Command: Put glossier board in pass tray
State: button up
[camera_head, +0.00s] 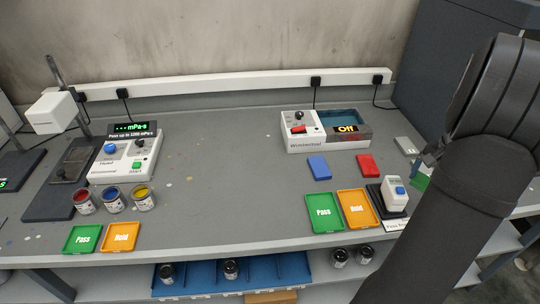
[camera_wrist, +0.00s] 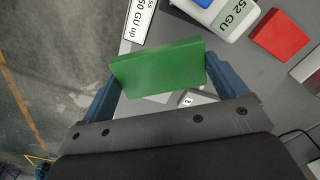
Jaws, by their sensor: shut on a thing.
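My gripper (camera_wrist: 160,78) is shut on a green board (camera_wrist: 155,70), held between its two blue fingers. In the head view the green board (camera_head: 421,182) shows only partly behind my arm at the right. A blue board (camera_head: 319,167) and a red board (camera_head: 368,166) lie flat on the bench. The red board also shows in the wrist view (camera_wrist: 280,36). An empty green Pass tray (camera_head: 324,212) stands at the front, beside an orange Hold tray (camera_head: 357,209). A white gloss meter (camera_head: 395,194) stands just right of them; its display reads 52 GU in the wrist view (camera_wrist: 226,14).
A second Pass tray (camera_head: 83,239) and Hold tray (camera_head: 121,237) lie at the left, near paint cans (camera_head: 114,200) and a viscosity meter (camera_head: 125,158). A white machine (camera_head: 326,132) reading Off stands at the back. My arm hides the right side.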

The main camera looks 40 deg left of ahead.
jog(key=s+a+r+n, duration=0.1)
jog(key=a, duration=0.1)
jog(key=s+a+r+n, duration=0.1)
jog(key=a, duration=0.1)
jog(key=s+a+r+n, duration=0.1)
jog(key=a, duration=0.1)
jog(key=shift+s+a+r, duration=0.1)
jog(key=shift+a+r, duration=0.05)
jog(key=shift+r, duration=0.15)
jog(key=a+n, duration=0.3)
jog(key=a, duration=1)
jog(key=n, duration=0.5)
send_over(247, 164)
jog(key=f, duration=0.5)
jog(key=d+f, duration=0.1)
jog(key=f, duration=0.2)
jog(key=shift+s+a+f, duration=0.1)
jog(key=shift+a+f, duration=0.25)
jog(key=shift+a, duration=0.1)
jog(key=shift+f, duration=1.9)
